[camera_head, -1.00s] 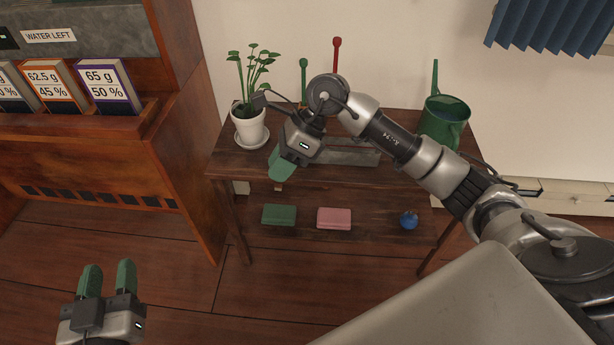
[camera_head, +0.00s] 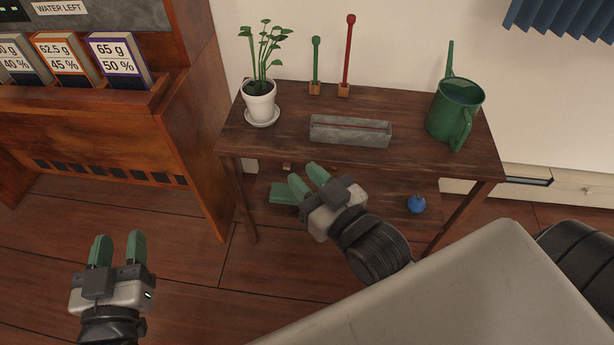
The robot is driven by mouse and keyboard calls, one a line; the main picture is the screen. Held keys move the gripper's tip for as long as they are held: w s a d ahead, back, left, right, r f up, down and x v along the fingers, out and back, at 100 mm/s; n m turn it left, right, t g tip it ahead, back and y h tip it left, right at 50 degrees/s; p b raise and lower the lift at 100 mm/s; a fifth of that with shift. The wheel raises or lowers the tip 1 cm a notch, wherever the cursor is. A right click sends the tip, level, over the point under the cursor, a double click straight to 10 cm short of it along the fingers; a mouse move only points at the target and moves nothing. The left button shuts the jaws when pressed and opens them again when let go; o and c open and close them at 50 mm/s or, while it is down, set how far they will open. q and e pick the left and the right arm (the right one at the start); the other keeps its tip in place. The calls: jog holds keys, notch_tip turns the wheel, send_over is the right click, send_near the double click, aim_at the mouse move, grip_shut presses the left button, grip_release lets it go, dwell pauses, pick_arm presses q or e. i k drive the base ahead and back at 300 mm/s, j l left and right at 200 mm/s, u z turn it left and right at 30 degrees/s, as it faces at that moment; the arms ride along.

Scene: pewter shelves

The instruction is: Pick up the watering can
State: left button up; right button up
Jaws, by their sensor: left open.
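The green watering can (camera_head: 456,108) stands upright on the right end of the dark wooden table, its thin spout up at the back and its handle toward the front right. My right gripper (camera_head: 308,181) is in front of the table's front edge, left of the can and well apart from it. Its two green fingers are spread with nothing between them. My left gripper (camera_head: 118,250) is low at the left over the floor, far from the can, open and empty.
The table (camera_head: 290,150) also bears a potted plant (camera_head: 260,100) on a saucer, a grey tray (camera_head: 350,131), a green stick (camera_head: 315,65) and a red stick (camera_head: 347,50) in small blocks. A wooden cabinet (camera_head: 110,140) stands at left.

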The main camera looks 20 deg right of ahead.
aim_at(457, 101)
jog(key=z, duration=1.65)
jog(key=i+l, duration=0.15)
jog(key=l, duration=0.2)
jog(key=i+l, duration=0.15)
jog(key=l, duration=0.2)
jog(key=i+l, duration=0.15)
jog(key=l, duration=0.2)
jog(key=i+l+u, duration=0.1)
jog(key=l+u, duration=0.15)
jog(key=u, duration=0.2)
jog(key=l+u, duration=0.3)
jog(key=u, duration=0.2)
jog(key=l+u, duration=0.3)
jog(key=u, duration=0.5)
